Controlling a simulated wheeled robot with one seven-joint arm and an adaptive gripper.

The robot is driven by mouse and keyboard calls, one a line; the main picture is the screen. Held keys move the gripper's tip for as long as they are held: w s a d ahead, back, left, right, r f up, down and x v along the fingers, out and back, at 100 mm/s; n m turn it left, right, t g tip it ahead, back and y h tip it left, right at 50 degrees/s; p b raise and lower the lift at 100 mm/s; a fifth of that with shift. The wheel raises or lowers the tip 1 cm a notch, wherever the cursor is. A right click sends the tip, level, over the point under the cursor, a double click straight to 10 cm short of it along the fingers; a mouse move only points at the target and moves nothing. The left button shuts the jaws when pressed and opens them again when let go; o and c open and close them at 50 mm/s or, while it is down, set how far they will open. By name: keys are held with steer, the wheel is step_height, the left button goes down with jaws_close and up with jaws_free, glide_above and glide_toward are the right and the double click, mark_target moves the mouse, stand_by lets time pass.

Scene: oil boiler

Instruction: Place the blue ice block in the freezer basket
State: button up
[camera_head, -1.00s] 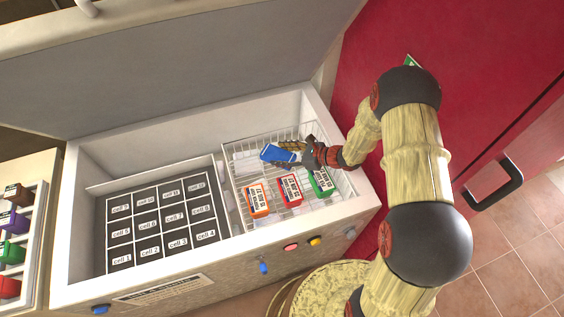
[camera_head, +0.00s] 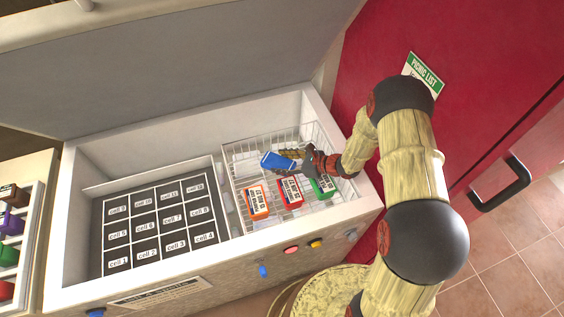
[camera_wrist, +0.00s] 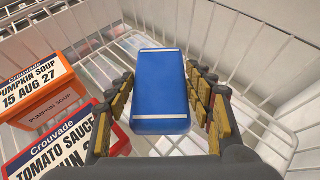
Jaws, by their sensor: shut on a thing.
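The blue ice block (camera_head: 277,161) is a blue slab with thin white stripes. My gripper (camera_head: 296,157) is shut on it and holds it over the white wire freezer basket (camera_head: 233,160), at the right end of the open chest freezer. In the wrist view the blue ice block (camera_wrist: 160,85) lies between the two yellow-padded fingers of my gripper (camera_wrist: 160,105), with the basket's wires (camera_wrist: 240,60) around and below it. I cannot tell whether the block touches the basket floor.
In the basket, an orange pumpkin soup box (camera_head: 256,203), a red tomato sauce box (camera_head: 290,192) and a green box (camera_head: 322,186) stand along the front. A dark grid of labelled cells (camera_head: 160,220) fills the freezer's left part. The raised lid (camera_head: 180,70) stands behind.

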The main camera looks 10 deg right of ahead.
steer(key=o, duration=1.4)
steer(key=shift+o, duration=0.2)
